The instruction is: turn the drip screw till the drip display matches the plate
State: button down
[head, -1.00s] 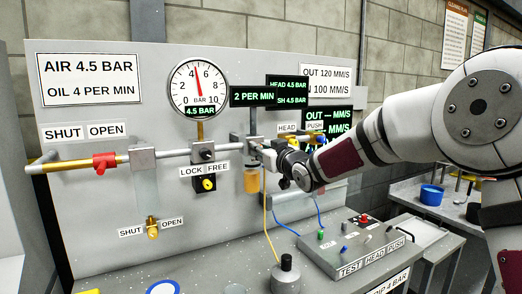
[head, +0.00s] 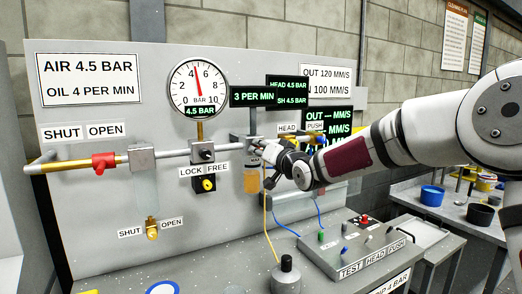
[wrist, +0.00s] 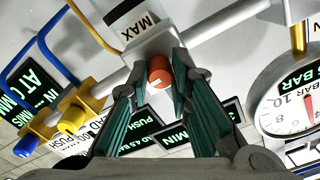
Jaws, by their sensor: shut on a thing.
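The drip screw (wrist: 160,73) is a small orange-red knob with a pale mark, on top of a grey block in the wrist view. My gripper (head: 262,152) has its two green-padded fingers at either side of the screw and is shut on it. In the head view the gripper hides the screw. The drip display (head: 254,96) reads 3 PER MIN in green. The plate (head: 89,80) at the upper left reads AIR 4.5 BAR and OIL 4 PER MIN. An amber oil bowl (head: 251,181) hangs below the block.
The round gauge (head: 199,88) reads 4.5 BAR. A lock knob (head: 207,184), a red valve handle (head: 104,161) and a brass valve (head: 152,228) are on the panel. A button box (head: 352,242) stands on the bench to the lower right. Blue and yellow hoses hang nearby.

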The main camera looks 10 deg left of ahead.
jog(key=shift+m, duration=1.1)
jog(key=c, duration=1.4)
grip_release()
jog(key=shift+c, duration=0.2)
jog(key=v, duration=1.2)
